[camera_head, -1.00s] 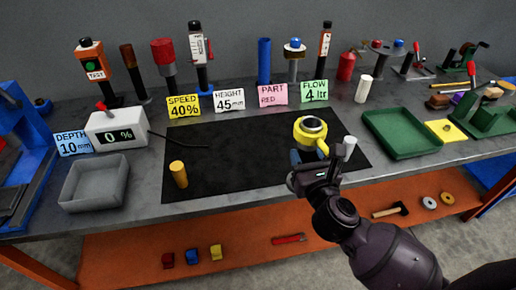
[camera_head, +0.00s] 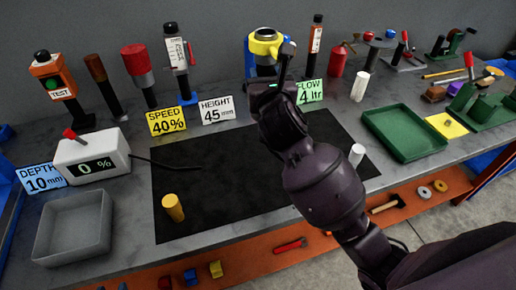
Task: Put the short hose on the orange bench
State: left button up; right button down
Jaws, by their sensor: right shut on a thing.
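My right gripper (camera_head: 285,75) is raised over the back of the table, beside a yellow-collared piece (camera_head: 266,35) with a dark metallic middle and some blue below it. The gripper appears shut on this piece, though the arm hides much of the grip. I cannot tell for sure which thing is the short hose. The orange bench (camera_head: 340,226) is the long low surface under the front of the grey table, partly covered by my right arm. My left gripper is out of view.
A black mat (camera_head: 220,170) bears a yellow cylinder (camera_head: 173,207) and a white cylinder (camera_head: 357,155). A grey bin (camera_head: 73,228) and green tray (camera_head: 405,133) flank it. A red tool (camera_head: 290,245) and hammer (camera_head: 387,204) lie on the orange bench. Upright tools line the back.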

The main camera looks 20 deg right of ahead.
jog(key=shift+w+a+r, duration=0.15)
jog(key=shift+w+r, duration=0.2)
jog(key=shift+r, duration=0.05)
jog(key=shift+w, duration=0.15)
jog(key=shift+f, duration=0.35)
pick_arm(q)
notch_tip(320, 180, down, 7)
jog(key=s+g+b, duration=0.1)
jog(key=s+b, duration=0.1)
jog(key=b, duration=0.3)
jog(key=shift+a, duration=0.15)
pick_arm(e)
notch_tip(320, 180, down, 19)
jog(key=shift+r, duration=0.1)
